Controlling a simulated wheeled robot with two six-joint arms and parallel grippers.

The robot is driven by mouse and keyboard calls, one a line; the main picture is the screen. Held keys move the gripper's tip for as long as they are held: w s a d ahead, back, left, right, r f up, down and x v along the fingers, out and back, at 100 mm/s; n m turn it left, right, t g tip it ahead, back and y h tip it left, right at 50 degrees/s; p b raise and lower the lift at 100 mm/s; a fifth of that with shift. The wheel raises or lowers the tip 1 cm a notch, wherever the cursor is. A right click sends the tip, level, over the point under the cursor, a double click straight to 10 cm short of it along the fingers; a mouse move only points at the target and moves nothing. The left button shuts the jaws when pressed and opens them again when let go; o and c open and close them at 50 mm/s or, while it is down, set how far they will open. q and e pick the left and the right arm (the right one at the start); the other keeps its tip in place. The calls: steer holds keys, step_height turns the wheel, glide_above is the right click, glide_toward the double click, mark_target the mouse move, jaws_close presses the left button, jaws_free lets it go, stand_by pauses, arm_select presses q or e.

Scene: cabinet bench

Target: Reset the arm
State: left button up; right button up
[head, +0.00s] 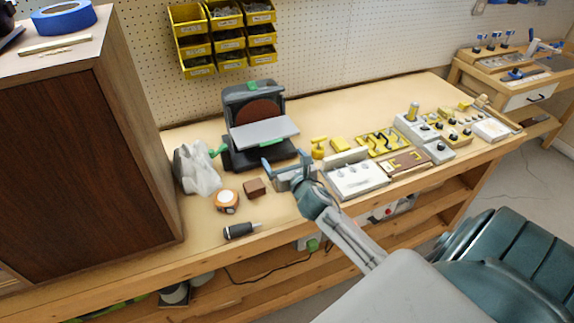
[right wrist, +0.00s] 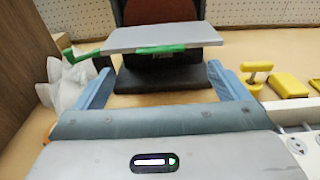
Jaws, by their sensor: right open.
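My right arm reaches in from the lower right of the head view. Its gripper (head: 284,167) is over the bench, just in front of the disc sander (head: 262,132). In the right wrist view the two blue-grey fingers of the gripper (right wrist: 168,90) stand wide apart with nothing between them. The sander's grey table (right wrist: 160,38) lies beyond the fingertips in that view. My left gripper does not show in either view.
Left of the gripper are a white bag (head: 197,167), an orange-and-white round item (head: 226,201), a brown block (head: 255,187) and a dark cylinder (head: 241,230). Right of it is a white panel (head: 357,180). A tall brown cabinet (head: 85,150) stands at the left.

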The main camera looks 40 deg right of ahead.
steer(key=shift+v, duration=0.95)
